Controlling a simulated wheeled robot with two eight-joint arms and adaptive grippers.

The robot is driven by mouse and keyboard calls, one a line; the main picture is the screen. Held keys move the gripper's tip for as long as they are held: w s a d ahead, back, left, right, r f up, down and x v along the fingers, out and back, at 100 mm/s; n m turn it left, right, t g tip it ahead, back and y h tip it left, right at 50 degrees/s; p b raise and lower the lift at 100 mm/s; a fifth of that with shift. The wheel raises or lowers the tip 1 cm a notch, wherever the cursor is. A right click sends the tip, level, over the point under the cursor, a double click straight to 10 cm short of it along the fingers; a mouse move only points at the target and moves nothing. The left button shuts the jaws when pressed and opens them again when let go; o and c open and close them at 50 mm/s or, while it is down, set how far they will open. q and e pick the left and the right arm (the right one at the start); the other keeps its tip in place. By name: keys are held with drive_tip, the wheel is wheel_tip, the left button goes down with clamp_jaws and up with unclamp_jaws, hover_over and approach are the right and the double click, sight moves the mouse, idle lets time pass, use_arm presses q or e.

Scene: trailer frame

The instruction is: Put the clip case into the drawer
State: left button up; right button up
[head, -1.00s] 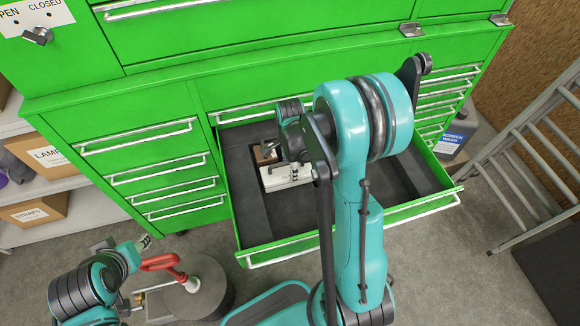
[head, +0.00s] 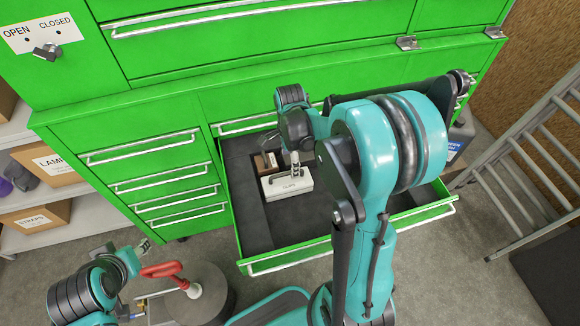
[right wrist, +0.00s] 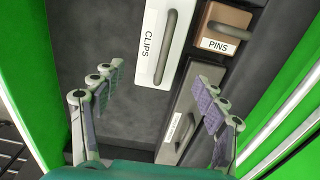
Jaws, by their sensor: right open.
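The clip case (head: 288,187), a white box with a grey handle and a CLIPS label, lies inside the open drawer (head: 262,264). In the right wrist view the clip case (right wrist: 162,42) lies beside the brown PINS case (right wrist: 222,28). My right gripper (head: 294,162) is above the clip case in the head view. In the right wrist view my right gripper (right wrist: 157,86) is open, its fingers spread apart with nothing held between them. My left gripper (head: 145,247) is low at the left, outside the drawer; its finger opening is too small to judge.
A grey labelled case (right wrist: 186,118) lies near the PINS case. The drawer's dark floor (head: 302,226) is bare in front. The green cabinet (head: 150,98) stands behind. A grey stool-like object with a red handle (head: 163,270) is near my left arm. A ladder (head: 520,160) stands right.

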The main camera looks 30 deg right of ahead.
drive_tip(key=s+a+r+n+t, duration=0.7)
drive_tip(key=s+a+r+n, duration=0.3)
drive_tip(key=n, duration=1)
drive_tip(key=shift+s+a+r+n, duration=0.3)
drive_tip(key=shift+s+r+n, duration=0.15)
drive_tip(key=shift+r, duration=0.6)
